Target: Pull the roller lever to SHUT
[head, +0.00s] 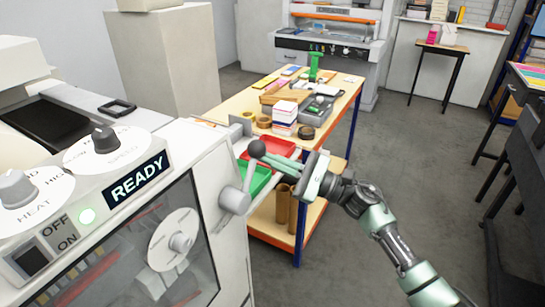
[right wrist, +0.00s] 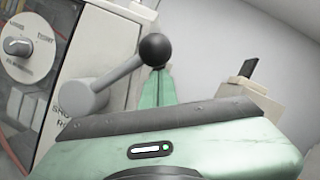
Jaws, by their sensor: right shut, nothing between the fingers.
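The roller lever (head: 246,178) is a grey arm with a black ball knob (head: 257,148), on the right side of the white machine. It points up, and in the right wrist view the lever (right wrist: 117,74) slants up to its knob (right wrist: 154,49). My right gripper (head: 267,157) is shut and empty, its green fingers reaching left to the knob. In the right wrist view the fingertips (right wrist: 157,76) are just below and behind the knob; I cannot tell whether they touch it. A label by the lever's pivot is mostly hidden. My left gripper is not in view.
The machine's panel (head: 90,180) has dials, a lit green lamp and a READY display. Behind the lever stands a wooden-topped cart (head: 228,105) with tape rolls, boxes and red and green trays. Open grey floor (head: 400,150) lies to the right.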

